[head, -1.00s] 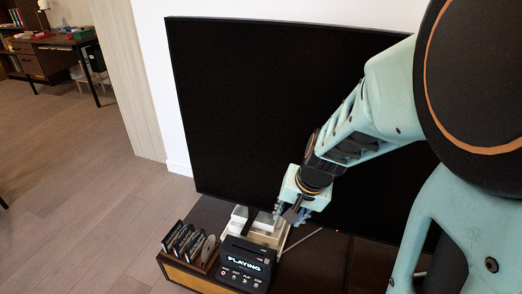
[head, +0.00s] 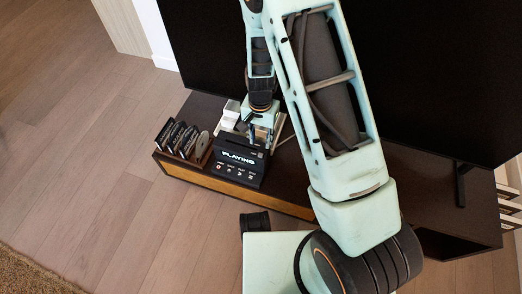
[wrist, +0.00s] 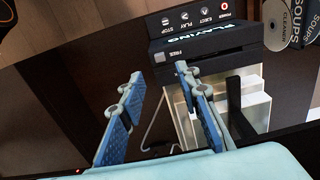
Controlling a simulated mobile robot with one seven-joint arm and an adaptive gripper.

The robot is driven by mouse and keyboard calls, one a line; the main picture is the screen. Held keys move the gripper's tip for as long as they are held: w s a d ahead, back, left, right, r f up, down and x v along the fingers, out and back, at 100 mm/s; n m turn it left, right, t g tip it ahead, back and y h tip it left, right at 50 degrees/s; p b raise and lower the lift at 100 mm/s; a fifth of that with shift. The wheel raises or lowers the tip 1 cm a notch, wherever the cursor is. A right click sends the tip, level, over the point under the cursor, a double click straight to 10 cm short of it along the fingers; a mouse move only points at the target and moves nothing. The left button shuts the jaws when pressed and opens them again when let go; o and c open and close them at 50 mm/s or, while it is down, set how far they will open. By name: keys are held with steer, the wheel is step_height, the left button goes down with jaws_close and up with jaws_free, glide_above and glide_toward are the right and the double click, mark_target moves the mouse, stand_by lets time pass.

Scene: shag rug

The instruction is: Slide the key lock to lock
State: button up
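The black player (head: 236,171) stands on the dark cabinet, its display reading "PLAYING". In the wrist view the player (wrist: 200,42) shows upside down. A small light-grey square (wrist: 159,57) sits on its top beside the word "FREE"; it looks like the key lock, though its slide is too small to make out. My gripper (wrist: 158,76) is open and empty, its two blue fingers apart, with the grey square showing between and beyond the tips. In the head view my gripper (head: 258,138) is just behind the player's top; whether it touches cannot be told.
A white box (head: 231,110) stands behind the player. Several disc cases (head: 181,138) stand in a rack to its left. The large black TV screen (head: 205,50) rises close behind. The cabinet top (head: 330,185) is mostly clear to the right.

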mark_target(261, 153)
step_height(261, 153, down, 9)
steer(key=shift+r+b, duration=0.2)
steer(key=shift+b, duration=1)
jaws_close()
steer(key=shift+w, duration=0.15)
